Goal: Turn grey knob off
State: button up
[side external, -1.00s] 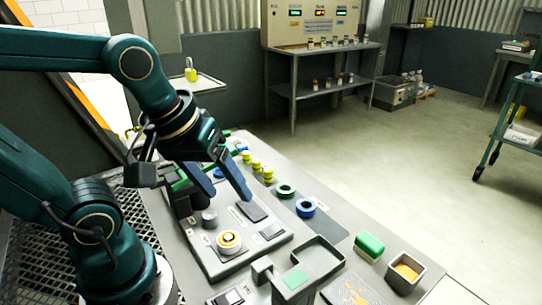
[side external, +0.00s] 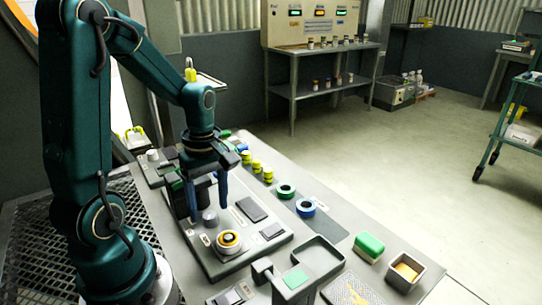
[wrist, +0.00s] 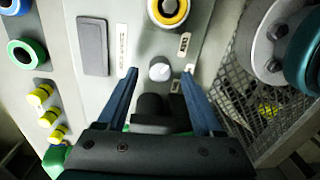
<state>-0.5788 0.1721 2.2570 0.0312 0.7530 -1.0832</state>
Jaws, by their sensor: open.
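The grey knob (side external: 210,219) is a short round cylinder on the control panel (side external: 246,252). It also shows in the wrist view (wrist: 160,70), with a pale top. My gripper (side external: 208,213) points down over the panel, its two blue fingers spread apart. In the wrist view my gripper (wrist: 160,73) is open, with the knob between its fingertips and a gap on each side. I cannot tell how far down the fingers reach along the knob. Its turned position is not clear.
A yellow-ringed round button (side external: 229,240) sits close to the knob, and a dark flat plate (side external: 251,209) lies on the panel. A black post (wrist: 151,106) stands near the fingers. Green (side external: 285,190) and blue (side external: 305,207) rings and several yellow pieces line the far side.

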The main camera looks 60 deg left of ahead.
jog(key=shift+f, duration=0.9)
grip_shut()
jog(key=shift+m, duration=0.4)
jog(key=m, duration=0.5)
jog(key=shift+s+m, duration=0.1)
jog(key=shift+m, duration=0.2)
jog(key=m, duration=0.5)
jog(key=shift+m, duration=0.3)
